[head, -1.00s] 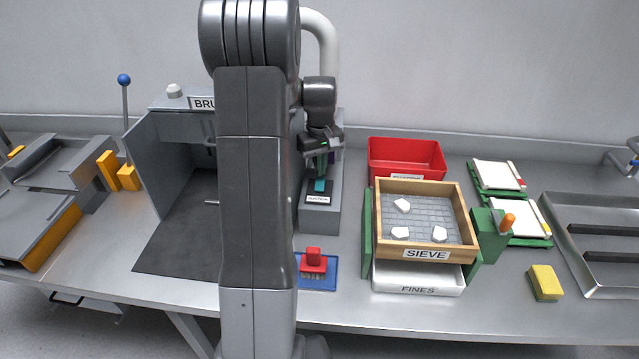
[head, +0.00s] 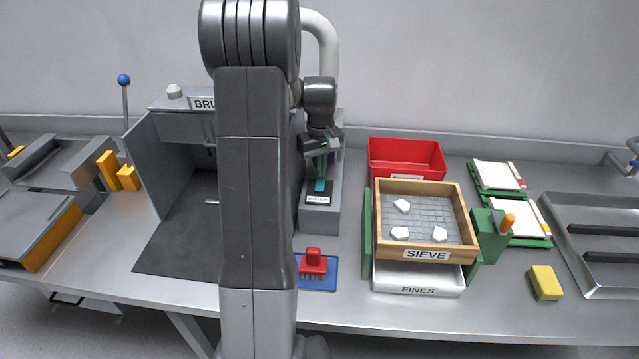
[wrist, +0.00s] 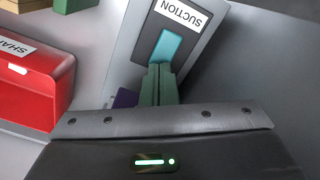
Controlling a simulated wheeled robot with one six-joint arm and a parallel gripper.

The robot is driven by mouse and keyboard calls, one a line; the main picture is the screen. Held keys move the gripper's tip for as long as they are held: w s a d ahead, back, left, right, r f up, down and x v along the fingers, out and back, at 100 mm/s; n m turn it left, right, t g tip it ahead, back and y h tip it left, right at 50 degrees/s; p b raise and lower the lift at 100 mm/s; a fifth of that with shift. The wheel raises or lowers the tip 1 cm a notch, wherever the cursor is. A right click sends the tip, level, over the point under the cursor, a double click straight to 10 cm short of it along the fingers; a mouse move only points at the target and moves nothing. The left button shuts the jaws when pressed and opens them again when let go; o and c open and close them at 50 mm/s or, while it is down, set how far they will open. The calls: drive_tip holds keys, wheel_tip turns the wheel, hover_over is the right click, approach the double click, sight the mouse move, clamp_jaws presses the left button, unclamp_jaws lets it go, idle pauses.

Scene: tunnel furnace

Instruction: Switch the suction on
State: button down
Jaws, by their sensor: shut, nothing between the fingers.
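The suction unit is a grey box (head: 320,222) with a label reading SUCTION (wrist: 181,15), standing right of my arm in the head view. On its dark plate sits a teal rocker switch (wrist: 171,46), which also shows in the head view (head: 320,186). My gripper (wrist: 160,70) is shut and empty, with its green fingertips at the near end of the teal rocker in the wrist view. They look to be touching it or just above it; I cannot tell which. My gripper (head: 320,172) hides part of the unit in the head view.
A red bin (head: 405,160) stands right of the suction unit, with the wooden sieve (head: 372,222) in front of it. A red-handled brush (head: 313,262) lies on a blue mat in front. A white pipe (head: 327,45) rises behind my arm.

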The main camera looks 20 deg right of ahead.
sight(320, 180)
drive_tip(key=shift+f+b, duration=0.6)
drive_tip(key=shift+f, duration=0.35)
idle(0.9)
drive_tip(key=shift+r+p, duration=2.65)
drive_tip(key=shift+r, duration=0.95)
drive_tip(key=shift+f, duration=0.2)
wheel_tip(320, 180, down, 7)
drive_tip(key=b, duration=0.5)
drive_tip(key=shift+r, duration=0.3)
